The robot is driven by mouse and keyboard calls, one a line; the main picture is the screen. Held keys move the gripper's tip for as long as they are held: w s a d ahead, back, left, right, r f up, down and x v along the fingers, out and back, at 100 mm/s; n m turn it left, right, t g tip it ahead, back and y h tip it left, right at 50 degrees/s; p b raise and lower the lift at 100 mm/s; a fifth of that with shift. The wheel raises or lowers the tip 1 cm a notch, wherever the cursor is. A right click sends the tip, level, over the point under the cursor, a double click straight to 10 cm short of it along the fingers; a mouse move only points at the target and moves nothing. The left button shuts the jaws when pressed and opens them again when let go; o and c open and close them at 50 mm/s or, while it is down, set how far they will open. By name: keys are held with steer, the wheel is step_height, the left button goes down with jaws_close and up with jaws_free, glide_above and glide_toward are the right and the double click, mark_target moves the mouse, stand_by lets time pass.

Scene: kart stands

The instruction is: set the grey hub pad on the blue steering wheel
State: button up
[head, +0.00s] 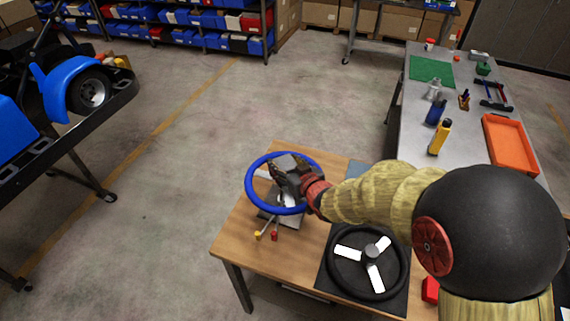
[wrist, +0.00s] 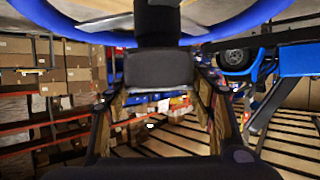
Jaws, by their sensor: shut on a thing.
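The blue steering wheel (head: 250,190) sits tilted on a small stand on the wooden table. Its blue rim crosses the top of the wrist view (wrist: 222,34), with pale spokes and a dark central post below it. My gripper (head: 288,173) is over the wheel's middle, inside the rim. In the wrist view its two fingers are shut on the dark grey hub pad (wrist: 158,70), a block shape. The pad lines up with the dark post; I cannot tell whether they touch. In the head view the gripper hides most of the hub and pad.
A black steering wheel (head: 334,277) with white spokes lies on a dark mat to the right. Two small levers (head: 273,236) stand in front of the blue wheel. A grey bench (head: 455,130) holds tools, bottles and an orange tray (head: 512,143). A blue kart (head: 68,85) is at left.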

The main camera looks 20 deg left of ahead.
steer(key=shift+f+b, duration=0.45)
steer(key=shift+f, duration=0.15)
steer(key=o, duration=0.9)
steer(key=p+v, duration=0.3)
steer(key=v, duration=0.8)
stand_by(0.4)
stand_by(0.4)
